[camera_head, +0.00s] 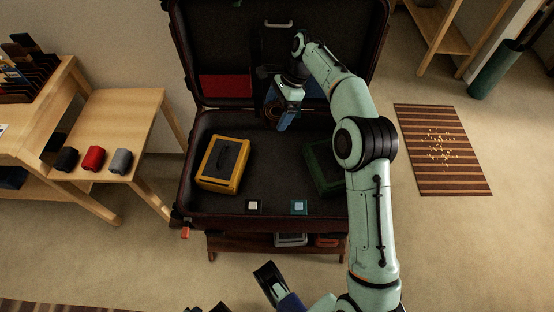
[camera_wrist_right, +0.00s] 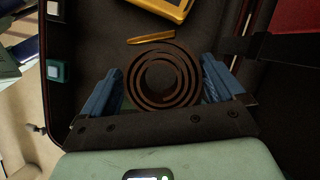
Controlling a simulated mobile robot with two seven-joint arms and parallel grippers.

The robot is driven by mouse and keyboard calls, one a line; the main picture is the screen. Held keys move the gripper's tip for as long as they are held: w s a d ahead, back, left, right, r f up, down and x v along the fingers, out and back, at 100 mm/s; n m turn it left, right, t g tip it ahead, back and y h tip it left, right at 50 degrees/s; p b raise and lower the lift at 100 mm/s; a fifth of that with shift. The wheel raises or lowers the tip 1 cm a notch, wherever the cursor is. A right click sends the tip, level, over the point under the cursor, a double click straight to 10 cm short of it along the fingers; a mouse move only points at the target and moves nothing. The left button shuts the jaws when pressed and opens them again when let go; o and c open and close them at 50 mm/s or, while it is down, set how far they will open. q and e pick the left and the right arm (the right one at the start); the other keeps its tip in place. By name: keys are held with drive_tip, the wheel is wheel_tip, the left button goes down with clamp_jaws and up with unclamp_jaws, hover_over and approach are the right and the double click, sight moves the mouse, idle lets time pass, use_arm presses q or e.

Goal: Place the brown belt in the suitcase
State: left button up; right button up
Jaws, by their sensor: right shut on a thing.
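The dark suitcase (camera_head: 225,220) lies open on a low wooden stand, its lid upright at the back. My right gripper (camera_head: 283,117) reaches over the suitcase near the hinge side, pointing down. Its blue fingers are shut on the brown belt, a flat spiral coil (camera_wrist_right: 145,96) between them in the wrist view. In the head view the belt (camera_head: 273,112) is mostly hidden by the gripper. The belt appears above the suitcase floor, but its exact height is hard to tell. Dark and blue parts at the bottom edge of the head view may be my left arm; its jaw state is unclear.
A yellow case (camera_head: 222,165) lies in the suitcase's left part, a dark green item (camera_head: 322,168) in its right part, partly behind my arm. Bare floor lies between them. Small white (camera_head: 254,206) and light blue (camera_head: 299,207) squares are near the front rim. A wooden table (camera_head: 120,115) stands left.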

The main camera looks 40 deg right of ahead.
drive_tip(key=b, duration=0.1)
hover_over(273, 156)
drive_tip(key=d, duration=0.2)
drive_tip(key=f, duration=0.4)
drive_tip(key=shift+s+a+f, duration=0.1)
drive_tip(key=shift+s+a, duration=0.1)
drive_tip(key=shift+s, duration=0.05)
use_arm(q)
drive_tip(key=s+a+f+g+b, duration=0.2)
drive_tip(key=s+f+b, duration=0.2)
drive_tip(key=s+f, duration=0.3)
drive_tip(key=shift+s+a+f+n+g+b, duration=0.15)
drive_tip(key=shift+s+f+n+g+b, duration=0.2)
drive_tip(key=shift+f, duration=0.45)
use_arm(e)
drive_tip(key=shift+f, duration=7.65)
drive_tip(key=shift+f, duration=0.2)
drive_tip(key=o, duration=0.8)
drive_tip(key=shift+r, duration=0.3)
use_arm(q)
drive_tip(key=w+r+t+p, duration=0.2)
drive_tip(key=w+r+p, duration=0.1)
drive_tip(key=w, duration=0.3)
drive_tip(key=shift+d+r, duration=0.45)
drive_tip(key=shift+r, duration=0.3)
use_arm(e)
drive_tip(key=v, duration=1.1)
drive_tip(key=shift+d+r, duration=0.15)
drive_tip(key=shift+r, duration=0.25)
